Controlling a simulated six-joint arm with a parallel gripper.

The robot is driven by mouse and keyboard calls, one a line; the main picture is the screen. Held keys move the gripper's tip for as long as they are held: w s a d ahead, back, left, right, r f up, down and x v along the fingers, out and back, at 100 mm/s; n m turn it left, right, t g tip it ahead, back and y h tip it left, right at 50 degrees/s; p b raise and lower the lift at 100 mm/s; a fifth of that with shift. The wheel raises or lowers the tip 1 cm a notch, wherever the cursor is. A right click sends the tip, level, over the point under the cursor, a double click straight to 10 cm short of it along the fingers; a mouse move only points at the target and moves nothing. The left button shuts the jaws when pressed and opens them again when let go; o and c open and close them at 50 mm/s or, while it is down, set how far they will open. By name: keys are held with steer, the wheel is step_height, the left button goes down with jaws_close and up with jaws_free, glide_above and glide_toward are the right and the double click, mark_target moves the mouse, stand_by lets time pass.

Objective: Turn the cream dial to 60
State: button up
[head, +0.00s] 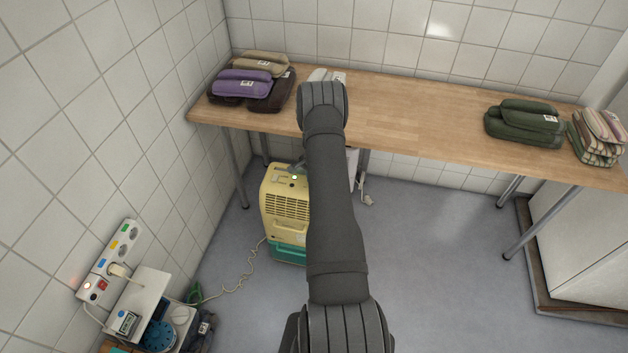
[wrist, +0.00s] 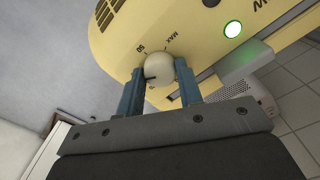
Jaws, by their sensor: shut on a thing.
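The cream dial (wrist: 160,67) is round and sits on the face of a yellow appliance (wrist: 120,28). A dark pointer mark on it faces the lower left in the wrist view. Printed marks around it include one that looks like 50 or 60, up and left of the dial, and MAX at the upper right. Other marks are hidden by the fingers. My gripper (wrist: 159,75) is shut on the dial, one blue-grey finger on each side. In the head view the yellow appliance (head: 285,215) stands on the floor; my arm hides the dial there.
A green lamp (wrist: 233,29) glows near the dial. A wooden table (head: 410,115) with folded towels (head: 522,124) stands above and behind the appliance. A power strip (head: 107,262) is on the left wall, and a cord (head: 240,283) crosses the floor. The floor at right is clear.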

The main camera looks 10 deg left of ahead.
steer(key=o, duration=1)
steer(key=shift+r, duration=0.1)
step_height(320, 180, up, 17)
steer(key=shift+r, duration=0.15)
step_height(320, 180, down, 18)
steer(key=shift+r, duration=0.2)
stand_by(0.5)
